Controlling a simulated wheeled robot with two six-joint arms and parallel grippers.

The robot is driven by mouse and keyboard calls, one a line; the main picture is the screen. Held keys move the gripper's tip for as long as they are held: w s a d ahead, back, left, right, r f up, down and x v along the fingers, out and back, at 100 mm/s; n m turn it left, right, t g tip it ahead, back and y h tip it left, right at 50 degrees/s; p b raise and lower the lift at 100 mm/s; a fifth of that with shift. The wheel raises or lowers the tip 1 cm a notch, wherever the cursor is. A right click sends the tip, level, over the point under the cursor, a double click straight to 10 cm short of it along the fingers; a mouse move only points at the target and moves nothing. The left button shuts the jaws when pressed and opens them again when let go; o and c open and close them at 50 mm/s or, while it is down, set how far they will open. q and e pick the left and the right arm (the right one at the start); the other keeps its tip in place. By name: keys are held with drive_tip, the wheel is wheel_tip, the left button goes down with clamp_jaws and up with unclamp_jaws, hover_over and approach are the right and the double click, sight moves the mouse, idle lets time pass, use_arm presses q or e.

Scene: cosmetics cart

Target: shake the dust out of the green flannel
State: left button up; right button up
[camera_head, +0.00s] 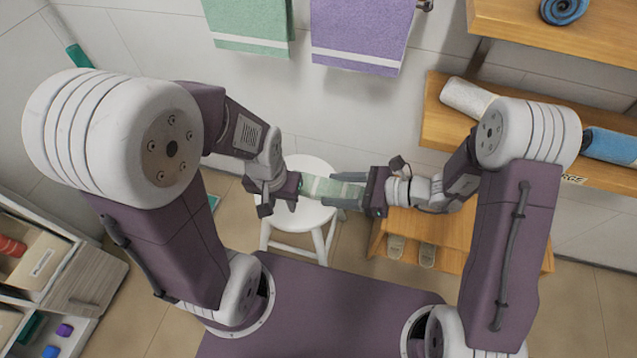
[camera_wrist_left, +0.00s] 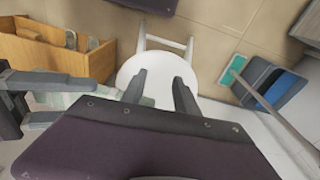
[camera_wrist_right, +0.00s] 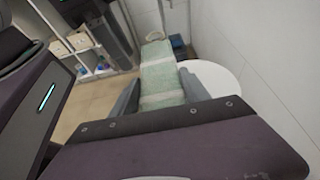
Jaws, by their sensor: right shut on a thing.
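The green flannel (camera_head: 330,188) is a pale green strip with lighter bands, held in the air above the white stool. My right gripper (camera_head: 350,191) is shut on its right end. In the right wrist view the flannel (camera_wrist_right: 161,75) runs away from between the fingers, fairly flat. My left gripper (camera_head: 279,208) is at the flannel's left end, its fingers apart. In the left wrist view the gap between its fingers (camera_wrist_left: 159,88) shows only the stool; pale cloth lies left of them. Whether the flannel touches the left gripper is hard to tell.
The white stool (camera_head: 310,168) stands below. A green towel (camera_head: 248,25) and a purple towel (camera_head: 360,32) hang on the wall behind. Wooden shelves (camera_head: 555,38) with rolled towels are at right. A low wooden unit holds slippers (camera_head: 427,254). A storage cabinet (camera_head: 95,278) is at left.

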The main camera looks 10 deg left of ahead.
sight(310, 185)
drive_tip(key=shift+d, duration=0.3)
drive_tip(key=a+b, duration=0.1)
drive_tip(key=a, duration=0.6)
drive_tip(key=shift+a, duration=0.2)
drive_tip(key=d+p, duration=0.1)
drive_tip(key=d, duration=0.5)
drive_tip(key=shift+d, duration=0.65)
drive_tip(key=a, duration=0.7)
drive_tip(key=shift+a+b, duration=0.1)
drive_tip(key=shift+b, duration=0.3)
drive_tip(key=d+p, duration=0.1)
drive_tip(key=d, duration=0.6)
drive_tip(key=shift+d, duration=0.15)
drive_tip(key=a+b, duration=0.1)
drive_tip(key=a, duration=0.6)
drive_tip(key=shift+a, duration=0.2)
drive_tip(key=d+p, duration=0.1)
drive_tip(key=d, duration=0.6)
drive_tip(key=shift+d, duration=0.2)
drive_tip(key=shift+a, duration=0.1)
